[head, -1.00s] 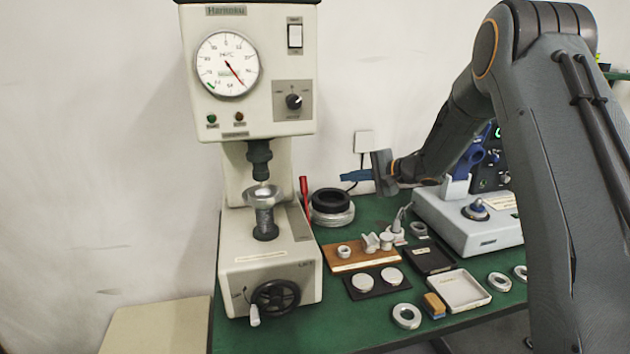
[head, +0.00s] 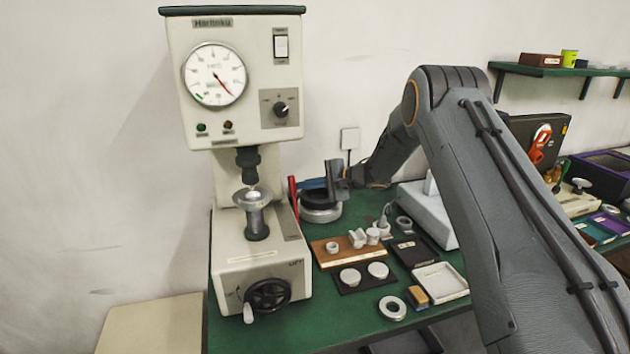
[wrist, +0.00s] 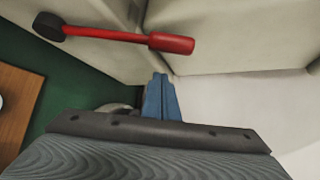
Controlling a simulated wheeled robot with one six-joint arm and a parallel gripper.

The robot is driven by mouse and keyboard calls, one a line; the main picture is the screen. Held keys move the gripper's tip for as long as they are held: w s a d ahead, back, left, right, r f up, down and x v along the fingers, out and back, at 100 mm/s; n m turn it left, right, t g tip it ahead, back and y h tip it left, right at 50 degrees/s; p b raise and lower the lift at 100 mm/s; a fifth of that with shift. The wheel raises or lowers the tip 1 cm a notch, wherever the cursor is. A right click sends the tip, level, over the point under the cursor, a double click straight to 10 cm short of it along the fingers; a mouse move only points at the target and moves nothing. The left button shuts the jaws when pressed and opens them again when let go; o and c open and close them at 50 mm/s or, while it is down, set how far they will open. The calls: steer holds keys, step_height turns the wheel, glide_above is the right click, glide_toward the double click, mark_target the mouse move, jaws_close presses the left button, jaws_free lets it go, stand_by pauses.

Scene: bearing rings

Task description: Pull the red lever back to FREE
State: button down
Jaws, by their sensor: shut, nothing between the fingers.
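The red lever (head: 293,196) stands nearly upright at the right side of the hardness tester (head: 262,220). In the wrist view the lever (wrist: 120,36) runs across the upper left, from a dark round pivot to a thick red grip end. My gripper (head: 302,184) is shut and empty, its blue fingers pointing left just right of the lever. In the wrist view the blue fingertips (wrist: 160,76) are below the lever's grip end, with a small gap in the picture. I cannot read any FREE marking in either view.
Dark and light rings (head: 321,208) are stacked below my gripper. A wooden board (head: 325,258) with small parts, a black pad (head: 350,288) with discs and a white tray (head: 447,290) lie on the green table (head: 340,325). The wall is behind.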

steer(key=shift+s+a+r+p, duration=0.15)
steer(key=shift+s+r+p, duration=0.35)
steer(key=shift+s, duration=0.25)
steer(key=shift+s+a+r+p, duration=0.1)
steer(key=shift+s+r+p, duration=0.35)
steer(key=shift+s, duration=0.3)
steer(key=shift+d, duration=0.15)
